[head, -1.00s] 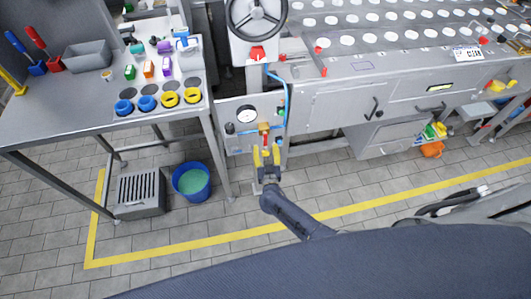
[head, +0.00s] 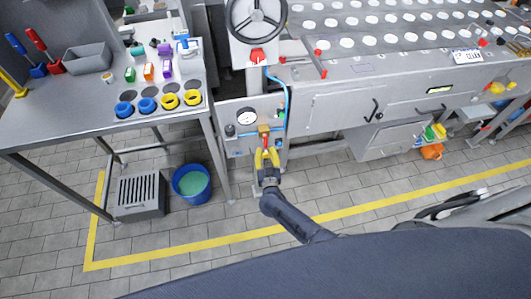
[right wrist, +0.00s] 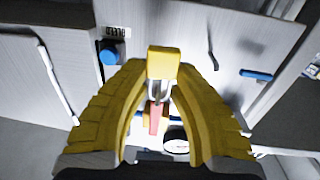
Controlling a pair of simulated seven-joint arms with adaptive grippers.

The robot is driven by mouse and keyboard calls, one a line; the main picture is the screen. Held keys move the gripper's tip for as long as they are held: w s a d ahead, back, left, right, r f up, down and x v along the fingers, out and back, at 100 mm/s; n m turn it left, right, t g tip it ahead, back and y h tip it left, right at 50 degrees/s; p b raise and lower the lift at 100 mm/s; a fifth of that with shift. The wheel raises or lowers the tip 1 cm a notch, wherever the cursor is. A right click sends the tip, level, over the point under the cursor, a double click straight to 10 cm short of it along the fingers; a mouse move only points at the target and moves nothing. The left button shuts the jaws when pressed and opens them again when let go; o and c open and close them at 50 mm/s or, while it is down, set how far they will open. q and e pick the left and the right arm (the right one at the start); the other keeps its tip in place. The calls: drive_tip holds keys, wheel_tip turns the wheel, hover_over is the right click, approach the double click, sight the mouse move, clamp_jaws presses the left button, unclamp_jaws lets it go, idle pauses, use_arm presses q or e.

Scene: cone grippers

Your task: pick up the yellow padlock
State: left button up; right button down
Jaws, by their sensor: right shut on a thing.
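The yellow padlock (right wrist: 163,62) shows in the right wrist view as a yellow block with a metal shackle (right wrist: 157,91). My right gripper (right wrist: 163,66) has curved yellow fingers shut on its body. The shackle points toward a red valve handle (right wrist: 156,117); I cannot tell whether it is hooked there. In the head view my right gripper (head: 267,152) is just below the brass valve (head: 264,130) on the grey panel, and the padlock is hard to separate from the yellow fingers. My left gripper is not in view.
A pressure gauge (head: 247,117) and a blue hose (head: 286,95) are close to the valve. A blue knob (right wrist: 109,55) is beside the fingers. A blue bucket (head: 192,183) stands on the floor to the left, near the table leg. The floor below the gripper is clear.

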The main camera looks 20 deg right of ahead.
drive_tip(key=shift+s+a+r, duration=0.1)
drive_tip(key=shift+s+r, duration=0.45)
drive_tip(key=s+a+r, duration=0.2)
drive_tip(key=s+r, duration=0.4)
drive_tip(key=s, duration=0.6)
drive_tip(key=shift+s+r, duration=0.25)
drive_tip(key=shift+r, duration=0.1)
